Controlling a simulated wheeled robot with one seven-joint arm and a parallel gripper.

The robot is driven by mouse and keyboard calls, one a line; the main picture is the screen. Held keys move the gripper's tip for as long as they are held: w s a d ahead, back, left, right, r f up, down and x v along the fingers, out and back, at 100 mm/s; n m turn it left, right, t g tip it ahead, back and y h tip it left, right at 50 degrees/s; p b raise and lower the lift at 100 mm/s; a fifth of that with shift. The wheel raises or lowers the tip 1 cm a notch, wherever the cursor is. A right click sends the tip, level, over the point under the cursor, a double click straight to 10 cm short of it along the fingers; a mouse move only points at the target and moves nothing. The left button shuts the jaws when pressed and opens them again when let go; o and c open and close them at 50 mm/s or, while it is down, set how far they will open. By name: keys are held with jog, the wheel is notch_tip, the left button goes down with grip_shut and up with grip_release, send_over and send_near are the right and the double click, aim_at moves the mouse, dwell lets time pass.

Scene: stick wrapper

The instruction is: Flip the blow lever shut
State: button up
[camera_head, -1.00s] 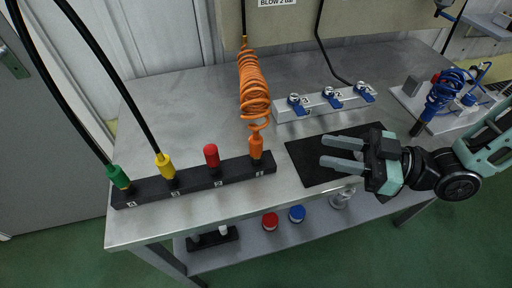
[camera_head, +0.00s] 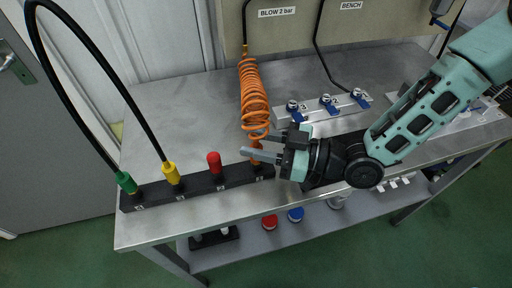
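Three valves with blue lever handles stand on a pale manifold bar (camera_head: 312,111) at the middle of the table. The left lever (camera_head: 297,116), middle lever (camera_head: 332,110) and right lever (camera_head: 363,102) all angle toward the front right. I cannot tell which is the blow lever. A "BLOW 2 bar" label (camera_head: 277,12) is on the back panel. My gripper (camera_head: 258,146) is open, with a clear gap between its fingers. It is in front of and left of the left valve, apart from the levers. Its fingers overlap the orange hose fitting in this view; contact cannot be told.
An orange coiled hose (camera_head: 254,88) hangs just behind my fingers. A black block (camera_head: 200,188) with green (camera_head: 126,182), yellow (camera_head: 172,172) and red (camera_head: 214,162) fittings lies at the front left. The table's back left is clear.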

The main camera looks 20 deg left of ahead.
jog(key=shift+a, duration=1.1)
grip_shut()
notch_tip(320, 180, up, 10)
jog(key=shift+b, duration=0.45)
